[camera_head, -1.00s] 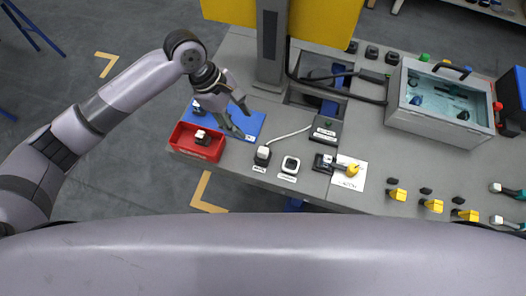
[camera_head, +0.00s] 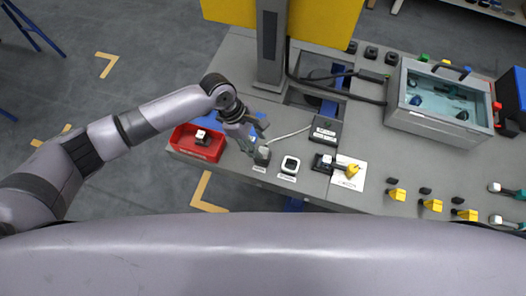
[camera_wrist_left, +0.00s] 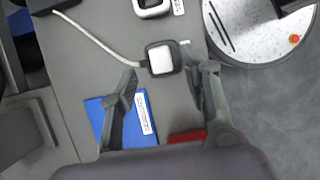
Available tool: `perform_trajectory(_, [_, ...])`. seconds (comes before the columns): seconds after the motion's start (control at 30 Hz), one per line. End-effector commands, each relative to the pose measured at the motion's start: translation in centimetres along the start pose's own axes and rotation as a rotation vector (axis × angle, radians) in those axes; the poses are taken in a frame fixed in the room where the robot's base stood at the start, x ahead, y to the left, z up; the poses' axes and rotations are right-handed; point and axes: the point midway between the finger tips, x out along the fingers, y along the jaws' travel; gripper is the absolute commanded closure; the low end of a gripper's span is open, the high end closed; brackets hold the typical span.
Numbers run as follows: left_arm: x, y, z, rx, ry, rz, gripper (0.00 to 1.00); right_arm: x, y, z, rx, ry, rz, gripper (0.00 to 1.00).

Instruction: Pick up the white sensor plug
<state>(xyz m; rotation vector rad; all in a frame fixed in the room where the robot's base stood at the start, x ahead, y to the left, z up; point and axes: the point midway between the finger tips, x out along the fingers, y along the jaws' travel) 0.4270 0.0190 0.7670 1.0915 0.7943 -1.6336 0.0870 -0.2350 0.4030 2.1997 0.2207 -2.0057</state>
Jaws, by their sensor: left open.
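The white sensor plug (camera_head: 263,153) sits in a dark holder near the table's front edge, with a pale cable running right to a dark box (camera_head: 325,130). In the left wrist view the plug (camera_wrist_left: 161,60) is a white square with a dark surround, its cable leading off to the left. My left gripper (camera_head: 254,136) is open and empty, above and close to the plug. In the left wrist view its fingertips (camera_wrist_left: 169,70) lie on either side of the plug, apart from each other. My right gripper is not in view.
A red bin (camera_head: 182,143) with a white-topped part stands left of the plug. A blue mat (camera_wrist_left: 95,112) lies behind the bin. A grey glass-topped case (camera_head: 420,121) is farther right.

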Motion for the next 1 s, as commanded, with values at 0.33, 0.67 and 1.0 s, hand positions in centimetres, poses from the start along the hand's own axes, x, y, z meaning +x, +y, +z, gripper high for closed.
perform_trajectory(0.33, [4.4, -0.2, 0.3, -0.001, 0.001, -0.001, 0.57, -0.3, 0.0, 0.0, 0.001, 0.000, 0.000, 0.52])
perform_trajectory(0.67, [4.5, -0.2, 0.3, -0.001, 0.000, -0.001, 0.63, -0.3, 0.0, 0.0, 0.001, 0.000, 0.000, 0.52])
perform_trajectory(1.0, [4.5, -0.2, 0.3, -0.001, 0.000, -0.001, 0.85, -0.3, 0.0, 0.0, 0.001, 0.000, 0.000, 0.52])
